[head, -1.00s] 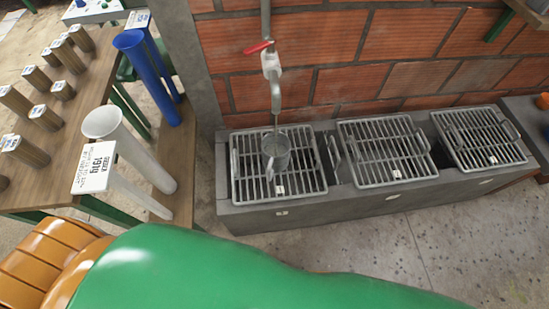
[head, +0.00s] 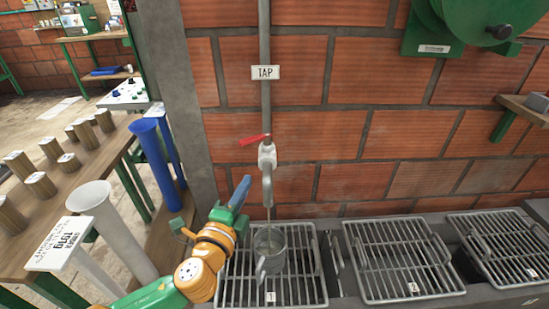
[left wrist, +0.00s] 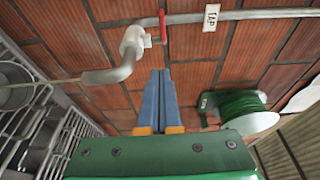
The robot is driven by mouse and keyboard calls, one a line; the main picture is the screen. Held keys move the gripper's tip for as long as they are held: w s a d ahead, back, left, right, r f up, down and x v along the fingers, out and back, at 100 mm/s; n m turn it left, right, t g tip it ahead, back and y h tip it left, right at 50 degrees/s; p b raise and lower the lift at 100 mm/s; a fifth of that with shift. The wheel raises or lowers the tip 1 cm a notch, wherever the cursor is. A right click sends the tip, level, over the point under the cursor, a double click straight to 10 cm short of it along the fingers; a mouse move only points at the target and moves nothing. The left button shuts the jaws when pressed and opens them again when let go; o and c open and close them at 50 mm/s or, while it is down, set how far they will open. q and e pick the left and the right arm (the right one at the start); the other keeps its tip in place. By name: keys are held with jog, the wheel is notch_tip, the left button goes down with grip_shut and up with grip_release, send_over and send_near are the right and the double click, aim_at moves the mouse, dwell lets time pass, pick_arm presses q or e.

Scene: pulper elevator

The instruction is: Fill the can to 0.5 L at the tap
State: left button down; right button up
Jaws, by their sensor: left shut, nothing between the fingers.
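The tap (head: 267,160) comes down the brick wall, with its red lever (head: 253,140) pointing left. A thin stream of water (head: 268,215) runs from its spout into the grey metal can (head: 270,250). The can stands upright on the left grate; its water level is unreadable. My left gripper (head: 243,183) is shut and empty, left of the spout and below the lever, apart from both. In the left wrist view, its blue fingers (left wrist: 160,72) point at the wall; the tap body (left wrist: 132,45) and red lever (left wrist: 163,27) show too. My right gripper is out of view.
The left grate (head: 235,290), a middle grate (head: 405,265) and a right grate (head: 500,245) lie over the trough. A wooden table (head: 100,150) with several cylinders stands at left, by white and blue tubes. A green reel (head: 470,20) hangs upper right.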

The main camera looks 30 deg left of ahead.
aim_at(240, 144)
pick_arm(q)
jog(key=x, duration=0.4)
jog(key=a+p+x, duration=0.1)
jog(key=x, duration=0.3)
jog(key=a+r+p+x, duration=0.1)
jog(key=x, duration=0.3)
jog(key=shift+s+a, duration=0.15)
jog(key=shift+s, duration=0.1)
jog(key=shift+w+a+f, duration=0.1)
jog(key=shift+w+a, duration=0.1)
jog(key=shift+a, duration=0.2)
jog(key=shift+a, duration=0.45)
jog(key=shift+w+a, duration=0.15)
jog(key=shift+a, duration=0.4)
jog(key=shift+w+a, duration=0.3)
jog(key=shift+a, duration=0.6)
